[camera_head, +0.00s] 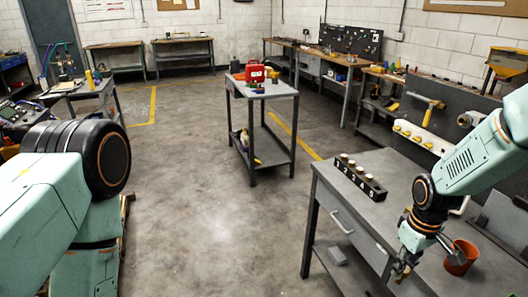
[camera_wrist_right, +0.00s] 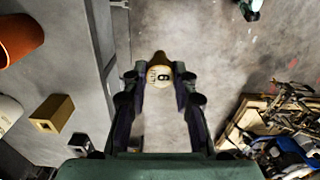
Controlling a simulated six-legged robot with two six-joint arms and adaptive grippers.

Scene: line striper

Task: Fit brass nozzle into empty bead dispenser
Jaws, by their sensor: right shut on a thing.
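My right gripper (camera_head: 402,268) hangs at the front edge of the grey workbench (camera_head: 415,185), over the floor side. In the right wrist view its fingers (camera_wrist_right: 160,82) are closed on a small round piece (camera_wrist_right: 159,75) with a pale, marked face and a brass-brown top; I take it for the brass nozzle. A black block (camera_head: 360,180) with several pale-topped pegs and white marks stands on the bench. A white rail (camera_head: 424,138) with several yellow fittings is at the back panel. I cannot tell which thing is the empty bead dispenser. My left gripper is out of view.
An orange cup (camera_head: 462,257) stands on the bench near my right gripper. A brass-coloured block (camera_wrist_right: 52,113) shows in the wrist view. A grey cart (camera_head: 262,88) with a red case (camera_head: 255,73) stands mid-room. The floor between is clear.

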